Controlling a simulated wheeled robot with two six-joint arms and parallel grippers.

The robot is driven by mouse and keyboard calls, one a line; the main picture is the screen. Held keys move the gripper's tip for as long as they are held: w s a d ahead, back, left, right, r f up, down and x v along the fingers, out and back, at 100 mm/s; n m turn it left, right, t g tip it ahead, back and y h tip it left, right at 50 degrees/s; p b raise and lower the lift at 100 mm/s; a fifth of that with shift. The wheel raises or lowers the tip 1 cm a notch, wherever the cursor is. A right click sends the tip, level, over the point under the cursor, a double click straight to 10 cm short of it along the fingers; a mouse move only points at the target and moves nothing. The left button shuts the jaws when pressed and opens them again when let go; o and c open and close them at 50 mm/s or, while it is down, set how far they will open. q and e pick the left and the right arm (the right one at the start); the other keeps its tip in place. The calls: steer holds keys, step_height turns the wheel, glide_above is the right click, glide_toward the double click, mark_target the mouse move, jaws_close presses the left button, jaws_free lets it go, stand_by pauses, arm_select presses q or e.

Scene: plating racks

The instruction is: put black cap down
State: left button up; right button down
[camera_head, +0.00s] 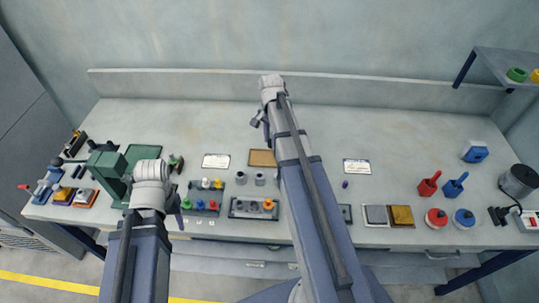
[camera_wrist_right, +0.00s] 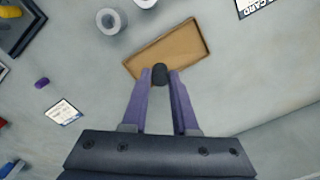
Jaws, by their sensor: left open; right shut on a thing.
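In the right wrist view, the black cap (camera_wrist_right: 159,75) is a small dark cylinder between the fingertips of my right gripper (camera_wrist_right: 160,80). The gripper is shut on it. The cap overlaps the near edge of a shallow brown tray (camera_wrist_right: 190,47); its height above the tray is hard to tell. In the head view my right gripper (camera_head: 264,128) is behind the brown tray (camera_head: 262,151), and the cap cannot be made out. My left gripper (camera_head: 180,214) is open near the front edge of the table, beside the green press.
A rack with coloured caps (camera_head: 205,184) and a rack with grey and orange pieces (camera_head: 254,215) stand at the front. Two grey cups (camera_head: 241,178) are near the tray. A green press (camera_head: 106,172) stands left. The back of the table is clear.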

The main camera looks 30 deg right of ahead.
steer(key=d+m, duration=0.1)
steer(key=d, duration=0.1)
steer(key=d+r+m, duration=0.1)
steer(key=d, duration=0.1)
steer(key=shift+s+d, duration=0.1)
steer(key=shift+s, duration=0.1)
steer(key=shift+m, duration=0.5)
steer(key=shift+f, duration=0.15)
step_height(320, 180, down, 10)
steer(key=b, duration=0.9)
steer(key=shift+b, duration=0.35)
steer(key=shift+f, duration=0.1)
steer(key=c, duration=0.7)
jaws_free()
